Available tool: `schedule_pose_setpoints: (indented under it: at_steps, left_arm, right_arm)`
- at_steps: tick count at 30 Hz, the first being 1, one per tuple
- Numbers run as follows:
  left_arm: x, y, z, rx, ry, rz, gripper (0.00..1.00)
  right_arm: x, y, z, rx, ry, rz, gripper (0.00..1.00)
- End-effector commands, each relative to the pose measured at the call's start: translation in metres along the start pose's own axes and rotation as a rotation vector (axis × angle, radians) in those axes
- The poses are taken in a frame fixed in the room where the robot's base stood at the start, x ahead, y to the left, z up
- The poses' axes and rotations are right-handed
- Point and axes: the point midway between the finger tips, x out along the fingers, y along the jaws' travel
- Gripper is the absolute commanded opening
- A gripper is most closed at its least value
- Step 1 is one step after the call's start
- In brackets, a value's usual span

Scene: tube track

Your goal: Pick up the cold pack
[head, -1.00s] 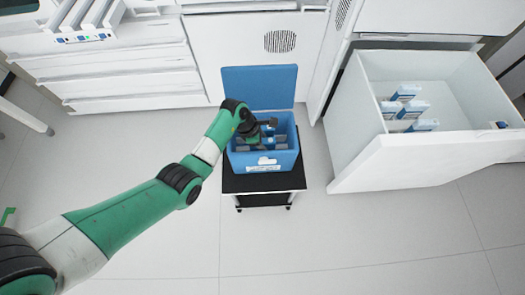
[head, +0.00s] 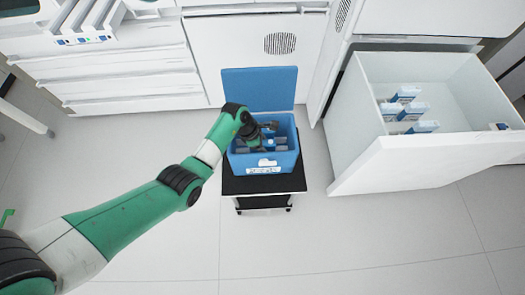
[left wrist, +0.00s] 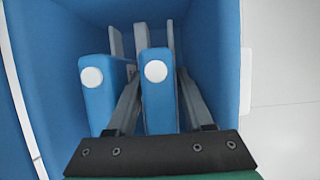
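A blue open cooler box (head: 285,160) stands on a small black-topped cart. Inside it, the left wrist view shows two blue cold packs with round white caps, a left one (left wrist: 98,100) and a right one (left wrist: 158,105), standing side by side. My left gripper (left wrist: 159,75) reaches down into the box, its grey fingers on either side of the right pack. The left finger lies between the two packs. The fingers look open; contact with the pack is not clear. In the head view the gripper (head: 268,135) partly hides the packs. My right gripper is not in view.
The box's blue lid (head: 260,88) stands open at the back. Grey upright pieces (left wrist: 142,42) are behind the packs. An open white drawer (head: 370,165) at right holds several blue-white packs (head: 412,111). The cart (head: 240,183) has clear floor in front.

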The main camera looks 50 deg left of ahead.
Motion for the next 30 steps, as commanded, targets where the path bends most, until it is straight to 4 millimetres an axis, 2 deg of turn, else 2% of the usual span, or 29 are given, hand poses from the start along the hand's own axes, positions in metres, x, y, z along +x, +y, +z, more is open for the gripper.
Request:
schedule_pose_setpoints:
  at_steps: [1, 8, 22, 30]
  left_arm:
    - [0.0, 0.0, 0.0, 0.0, 0.0, 0.0, 0.42]
    - [0.0, 0.0, 0.0, 0.0, 0.0, 0.0, 0.0]
    - [-0.004, 0.001, 0.002, 0.001, -0.002, 0.002, 0.0]
    - [-0.067, 0.001, 0.028, 0.001, -0.003, 0.003, 0.0]
  right_arm:
    - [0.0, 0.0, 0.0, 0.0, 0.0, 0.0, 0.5]
    - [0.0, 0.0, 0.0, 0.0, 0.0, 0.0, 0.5]
    - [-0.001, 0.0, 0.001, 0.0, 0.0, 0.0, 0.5]
    - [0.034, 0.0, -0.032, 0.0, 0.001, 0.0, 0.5]
